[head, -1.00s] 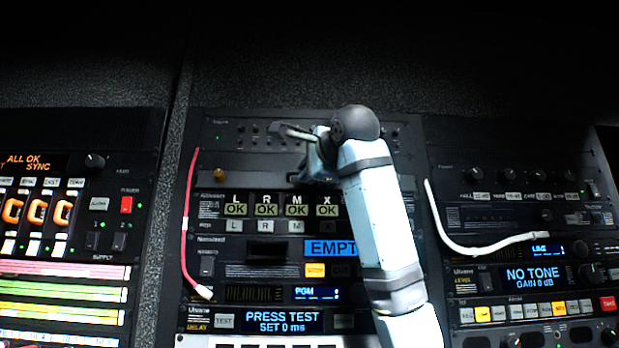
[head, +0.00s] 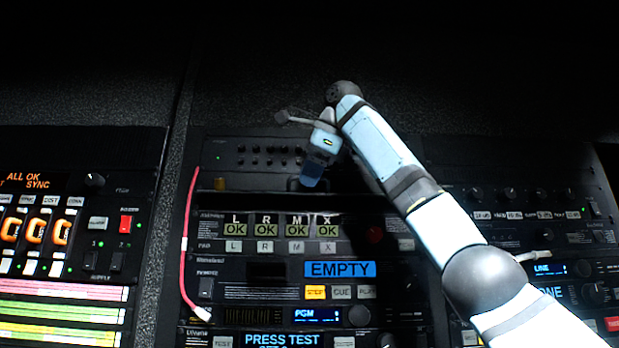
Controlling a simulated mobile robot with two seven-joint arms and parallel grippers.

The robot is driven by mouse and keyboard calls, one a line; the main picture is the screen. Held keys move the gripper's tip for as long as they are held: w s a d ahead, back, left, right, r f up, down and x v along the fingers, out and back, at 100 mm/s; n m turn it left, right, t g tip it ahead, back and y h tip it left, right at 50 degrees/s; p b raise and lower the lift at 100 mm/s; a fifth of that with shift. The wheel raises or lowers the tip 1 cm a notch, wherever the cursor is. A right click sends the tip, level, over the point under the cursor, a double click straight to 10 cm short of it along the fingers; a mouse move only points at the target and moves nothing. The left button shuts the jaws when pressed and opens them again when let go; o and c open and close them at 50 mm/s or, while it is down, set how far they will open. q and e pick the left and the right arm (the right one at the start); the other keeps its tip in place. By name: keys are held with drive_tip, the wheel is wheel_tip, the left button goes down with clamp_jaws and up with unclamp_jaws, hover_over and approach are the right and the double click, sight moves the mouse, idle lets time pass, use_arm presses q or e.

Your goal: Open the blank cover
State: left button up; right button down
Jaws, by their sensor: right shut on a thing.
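The blank cover (head: 255,181) is a dark, plain strip across the middle rack, between the small-knob panel and the panel with the L R M X lamps. Its lower edge shows as a thin lighter line, with a dark band below it that looks like a gap. A small handle (head: 293,184) sits near its middle. My right gripper (head: 310,180) reaches down from above, shut on the handle; its blue fingertips hide part of it. My right arm hides the cover's right end. My left gripper is not in view.
A red cable (head: 187,235) hangs along the rack's left side. A white cable end (head: 533,256) shows on the right rack, partly behind my arm.

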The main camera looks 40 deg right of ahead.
drive_tip(key=shift+w+d+r+g+y, duration=0.15)
drive_tip(key=shift+r+g+y, duration=0.25)
drive_tip(key=shift+g, duration=0.4)
drive_tip(key=shift+f, duration=0.1)
drive_tip(key=c, duration=1.2)
unclamp_jaws()
drive_tip(key=shift+w, duration=0.1)
drive_tip(key=shift+r, duration=0.4)
drive_tip(key=shift+s+r, duration=0.35)
drive_tip(key=shift+r, duration=0.05)
drive_tip(key=s+d, duration=0.1)
drive_tip(key=s, duration=0.3)
drive_tip(key=s+d+b, duration=0.1)
drive_tip(key=s, duration=0.3)
drive_tip(key=s+d+r, duration=0.1)
drive_tip(key=s, duration=0.3)
drive_tip(key=shift+s+d, duration=0.2)
drive_tip(key=shift+s, duration=0.05)
